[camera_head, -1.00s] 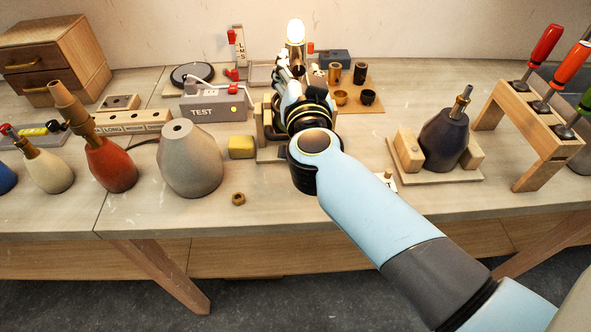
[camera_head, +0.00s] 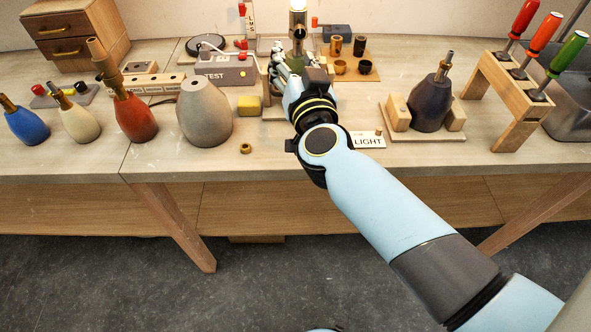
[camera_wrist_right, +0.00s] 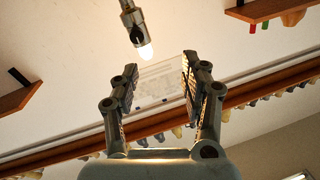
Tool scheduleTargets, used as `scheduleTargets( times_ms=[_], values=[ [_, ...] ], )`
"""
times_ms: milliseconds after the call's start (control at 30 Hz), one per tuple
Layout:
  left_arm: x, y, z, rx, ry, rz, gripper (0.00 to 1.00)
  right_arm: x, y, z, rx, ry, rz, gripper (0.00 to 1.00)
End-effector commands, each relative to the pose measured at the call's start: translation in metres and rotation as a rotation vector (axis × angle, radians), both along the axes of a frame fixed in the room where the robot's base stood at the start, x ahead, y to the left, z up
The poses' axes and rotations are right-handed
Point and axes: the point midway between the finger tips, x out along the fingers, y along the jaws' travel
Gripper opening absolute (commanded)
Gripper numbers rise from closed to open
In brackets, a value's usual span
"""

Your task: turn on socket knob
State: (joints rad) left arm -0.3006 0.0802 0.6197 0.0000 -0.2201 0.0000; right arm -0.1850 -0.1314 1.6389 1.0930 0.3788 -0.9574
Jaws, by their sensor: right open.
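In the head view, a brass-coloured lamp socket (camera_head: 297,24) stands upright at the back middle, with a glowing bulb (camera_head: 298,4) on top, cut by the picture's top edge. The socket knob cannot be made out there. My right gripper (camera_head: 286,66) is at the socket's lower part, and its wrist hides much of the base. In the right wrist view, my right gripper (camera_wrist_right: 160,75) is open with nothing between its fingers. Beyond the fingertips, a dark socket (camera_wrist_right: 130,20) with a lit bulb (camera_wrist_right: 146,51) shows, apart from the fingers. My left gripper is out of view.
A grey TEST box (camera_head: 228,70) and a beige lamp base (camera_head: 205,115) stand left of my arm. A dark lamp base (camera_head: 432,105) sits in a wooden cradle to the right, near a screwdriver rack (camera_head: 508,85). A LIGHT card (camera_head: 368,140) lies near the front edge.

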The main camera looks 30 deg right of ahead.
Motion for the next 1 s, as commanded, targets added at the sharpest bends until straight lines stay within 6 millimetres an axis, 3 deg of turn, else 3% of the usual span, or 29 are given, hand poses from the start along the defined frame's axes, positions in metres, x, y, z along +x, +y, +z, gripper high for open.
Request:
scheduleTargets(
  times_ms=[100, 267, 600, 1000],
  values=[
    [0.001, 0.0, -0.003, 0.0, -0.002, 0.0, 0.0, 0.0, 0.014, 0.001, -0.018, 0.01, 0.102, 0.45],
    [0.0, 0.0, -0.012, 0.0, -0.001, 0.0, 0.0, -0.006, 0.036, -0.023, -0.039, 0.079, 0.258, 0.45],
    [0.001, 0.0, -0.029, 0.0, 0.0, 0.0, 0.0, -0.025, 0.056, -0.091, -0.053, 0.238, 0.403, 0.45],
    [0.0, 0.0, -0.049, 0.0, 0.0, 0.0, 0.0, -0.054, 0.063, -0.175, -0.053, 0.429, 0.491, 0.45]
  ],
)
